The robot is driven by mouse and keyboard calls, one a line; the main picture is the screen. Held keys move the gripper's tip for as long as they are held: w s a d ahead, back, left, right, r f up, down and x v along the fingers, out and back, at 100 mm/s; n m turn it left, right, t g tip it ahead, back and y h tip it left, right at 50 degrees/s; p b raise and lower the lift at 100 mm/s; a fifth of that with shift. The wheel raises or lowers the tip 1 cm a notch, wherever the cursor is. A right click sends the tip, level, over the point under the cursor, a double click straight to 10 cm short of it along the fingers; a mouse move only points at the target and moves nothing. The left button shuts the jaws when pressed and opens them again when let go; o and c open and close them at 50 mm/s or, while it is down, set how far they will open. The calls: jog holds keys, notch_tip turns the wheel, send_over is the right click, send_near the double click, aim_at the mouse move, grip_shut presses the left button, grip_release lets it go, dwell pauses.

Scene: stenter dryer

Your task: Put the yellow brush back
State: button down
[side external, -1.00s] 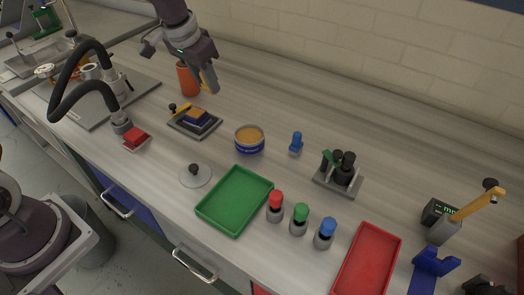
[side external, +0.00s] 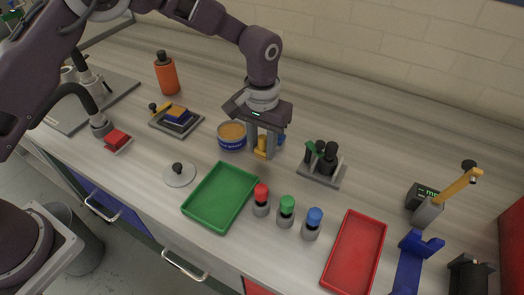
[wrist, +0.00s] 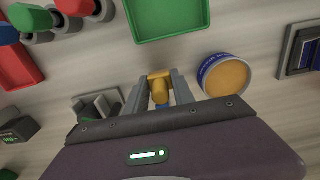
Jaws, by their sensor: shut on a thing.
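My gripper (side external: 262,153) is shut on the yellow brush (side external: 261,145), low over the middle of the counter, just right of the round tin. In the wrist view the yellow brush (wrist: 160,88) sits between the two fingertips. Its lower end is partly hidden, and I cannot tell whether it touches the counter. A grey rack (side external: 318,172) with black and green upright items stands to the right of my gripper. The rack also shows in the wrist view (wrist: 98,103), partly hidden by my gripper's body.
The round blue tin (side external: 232,137) is close on the left. A green tray (side external: 219,198), several capped bottles (side external: 286,211) and a red tray (side external: 355,252) lie in front. The counter behind is clear.

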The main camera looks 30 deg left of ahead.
aim_at(261, 138)
jog(key=shift+f, duration=1)
jog(key=shift+f, duration=0.15)
jog(key=c, duration=1.1)
grip_release()
jog(key=shift+o, duration=0.2)
notch_tip(261, 138, up, 12)
jog(key=shift+r, duration=0.2)
jog(key=shift+a+r, duration=0.1)
